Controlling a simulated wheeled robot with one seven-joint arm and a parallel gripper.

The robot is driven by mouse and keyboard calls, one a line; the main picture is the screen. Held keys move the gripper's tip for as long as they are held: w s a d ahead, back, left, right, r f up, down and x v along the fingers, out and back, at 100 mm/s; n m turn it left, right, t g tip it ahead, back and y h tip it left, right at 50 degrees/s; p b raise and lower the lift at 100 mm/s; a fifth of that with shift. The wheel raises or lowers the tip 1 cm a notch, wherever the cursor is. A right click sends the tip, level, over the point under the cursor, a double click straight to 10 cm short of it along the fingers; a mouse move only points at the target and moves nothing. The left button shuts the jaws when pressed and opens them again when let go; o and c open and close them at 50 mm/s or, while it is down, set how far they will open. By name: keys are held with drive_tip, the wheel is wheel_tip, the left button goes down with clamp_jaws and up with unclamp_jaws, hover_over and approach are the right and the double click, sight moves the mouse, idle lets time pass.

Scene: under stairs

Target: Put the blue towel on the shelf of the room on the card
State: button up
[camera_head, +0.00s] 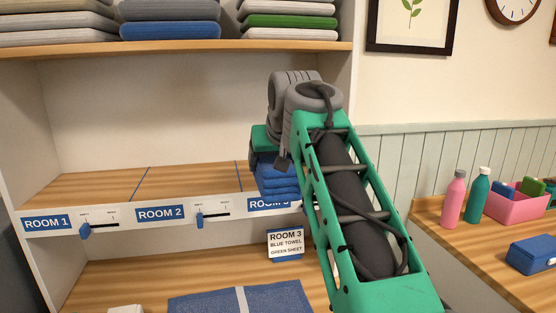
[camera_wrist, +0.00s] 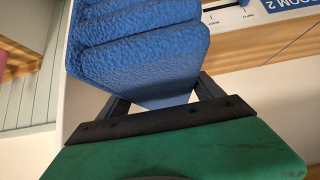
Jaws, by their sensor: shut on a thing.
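The folded blue towel (camera_head: 278,181) is at the Room 3 bay of the labelled shelf (camera_head: 190,180), at the right end. In the wrist view the towel (camera_wrist: 140,50) fills the space between the fingers of my gripper (camera_wrist: 165,98), which is shut on it. In the head view my arm hides most of the gripper and part of the towel. I cannot tell whether the towel rests on the board or hangs just above it. The card (camera_head: 286,243) below reads "ROOM 3, BLUE TOWEL, GREEN SHEET".
The Room 1 and Room 2 bays are bare, with blue sliders (camera_head: 85,231) on the front strip. Folded linen (camera_head: 170,20) fills the upper shelf. A blue cloth with a pale band (camera_head: 215,300) lies below. Bottles (camera_head: 453,198) and a pink bin (camera_head: 512,207) stand on the right counter.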

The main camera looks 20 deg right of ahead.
drive_tip(key=w+d+p, duration=0.1)
drive_tip(key=w+p, duration=0.3)
drive_tip(key=w+d+p, duration=0.1)
drive_tip(key=w+p, duration=0.3)
drive_tip(key=w, duration=0.1)
drive_tip(key=w+p, duration=0.4)
drive_tip(key=w, duration=0.1)
drive_tip(key=shift+w+d, duration=0.15)
drive_tip(key=shift+d, duration=0.25)
drive_tip(key=f+b, duration=0.2)
drive_tip(key=shift+w+d+f, duration=0.1)
drive_tip(key=shift+w+f, duration=0.1)
drive_tip(key=shift+f, duration=0.35)
drive_tip(key=shift+f+b, duration=0.3)
drive_tip(key=shift+b, duration=0.2)
drive_tip(key=o, duration=2.1)
drive_tip(key=shift+o, duration=0.2)
drive_tip(key=shift+s, duration=0.1)
